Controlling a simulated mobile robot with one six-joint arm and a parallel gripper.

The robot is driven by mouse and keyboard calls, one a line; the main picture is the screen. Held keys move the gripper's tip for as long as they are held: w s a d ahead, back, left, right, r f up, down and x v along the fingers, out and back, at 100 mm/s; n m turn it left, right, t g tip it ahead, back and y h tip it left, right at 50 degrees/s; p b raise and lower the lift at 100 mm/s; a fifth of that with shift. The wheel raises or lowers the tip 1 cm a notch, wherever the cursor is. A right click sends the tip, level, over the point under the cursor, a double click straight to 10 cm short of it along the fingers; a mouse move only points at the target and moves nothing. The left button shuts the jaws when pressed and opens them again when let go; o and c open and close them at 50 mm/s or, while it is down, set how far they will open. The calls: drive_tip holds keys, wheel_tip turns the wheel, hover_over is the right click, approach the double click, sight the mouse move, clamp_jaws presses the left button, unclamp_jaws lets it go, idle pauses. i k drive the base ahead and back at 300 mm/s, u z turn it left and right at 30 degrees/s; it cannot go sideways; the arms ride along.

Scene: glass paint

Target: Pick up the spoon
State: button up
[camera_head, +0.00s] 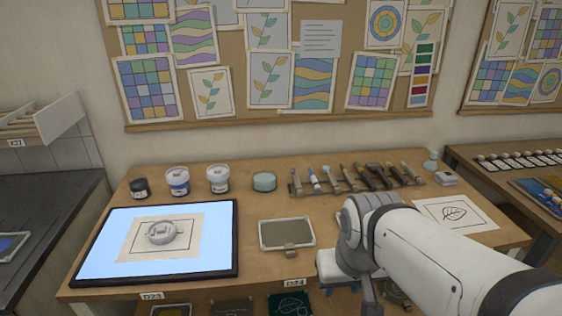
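I cannot make out a spoon for certain. Several slim tools (362,177) with light and dark handles lie side by side on a rack at the back right of the wooden table (215,205); they are too small to tell whether one is a spoon. My arm comes in from the lower right. My gripper (352,284) is at its end, low near the table's front edge, in front of the tool rack and apart from it. My own arm partly hides it, so its fingers and anything between them are unclear.
A lit panel (215,255) with a paper and a round grey object (161,232) fills the table's left. Jars (178,181) stand behind it. A small framed pad (287,231) lies mid-table; a leaf drawing (455,213) lies right. Bare wood shows between pad and jars.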

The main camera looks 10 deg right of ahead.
sight(300, 191)
drive_tip(key=i, duration=0.85)
drive_tip(key=u, duration=0.05)
